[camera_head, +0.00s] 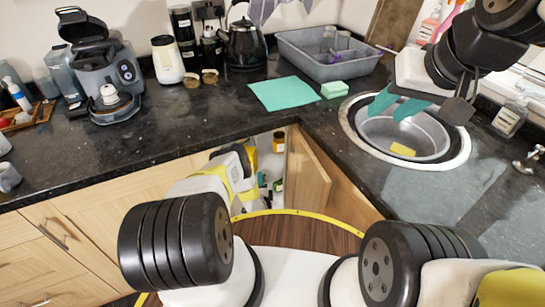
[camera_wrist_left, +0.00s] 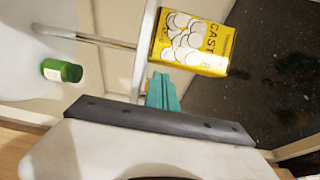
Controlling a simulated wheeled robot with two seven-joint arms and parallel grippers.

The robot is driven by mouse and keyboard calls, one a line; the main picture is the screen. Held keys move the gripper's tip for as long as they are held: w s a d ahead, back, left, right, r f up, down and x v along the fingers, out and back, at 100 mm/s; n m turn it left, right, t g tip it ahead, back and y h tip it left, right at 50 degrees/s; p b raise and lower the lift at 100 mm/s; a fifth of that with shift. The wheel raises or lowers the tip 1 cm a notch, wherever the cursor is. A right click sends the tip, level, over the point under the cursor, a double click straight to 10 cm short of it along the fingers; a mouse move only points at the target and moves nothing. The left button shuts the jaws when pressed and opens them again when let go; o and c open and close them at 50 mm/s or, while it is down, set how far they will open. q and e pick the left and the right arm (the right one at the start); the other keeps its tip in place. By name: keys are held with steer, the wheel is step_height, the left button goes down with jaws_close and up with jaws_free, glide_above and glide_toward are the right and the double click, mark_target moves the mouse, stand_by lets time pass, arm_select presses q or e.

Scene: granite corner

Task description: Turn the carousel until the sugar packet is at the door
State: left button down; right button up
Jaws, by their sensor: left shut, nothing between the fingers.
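A yellow packet (camera_wrist_left: 190,43) printed "CAST" and pale round shapes, which looks like the sugar packet, shows in the left wrist view. My left gripper (camera_wrist_left: 163,92) is shut and empty, its teal fingertips just below the packet's lower edge; I cannot tell whether they touch it. The carousel shows as pale shelf surfaces with a metal rod (camera_wrist_left: 85,38). In the head view my left arm reaches into the open corner cabinet, and its fingers are hidden. My right gripper (camera_head: 397,104) is open and empty above the sink.
The sink (camera_head: 440,135) holds a yellow sponge (camera_head: 402,149). A kettle (camera_head: 243,45) stands on the worktop.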

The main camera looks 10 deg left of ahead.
mark_target(267, 181)
arm_select(q)
steer(key=shift+w+d+n+y, duration=0.2)
steer(key=shift+w+d+y, duration=0.1)
steer(key=shift+d, duration=0.5)
steer(key=shift+w+d+n+y, duration=0.2)
steer(key=shift+w+d+y, duration=0.1)
steer(key=shift+d, duration=0.45)
steer(key=shift+g, duration=0.3)
steer(key=a+v, duration=0.1)
steer(key=v, duration=0.9)
steer(key=shift+s, duration=0.35)
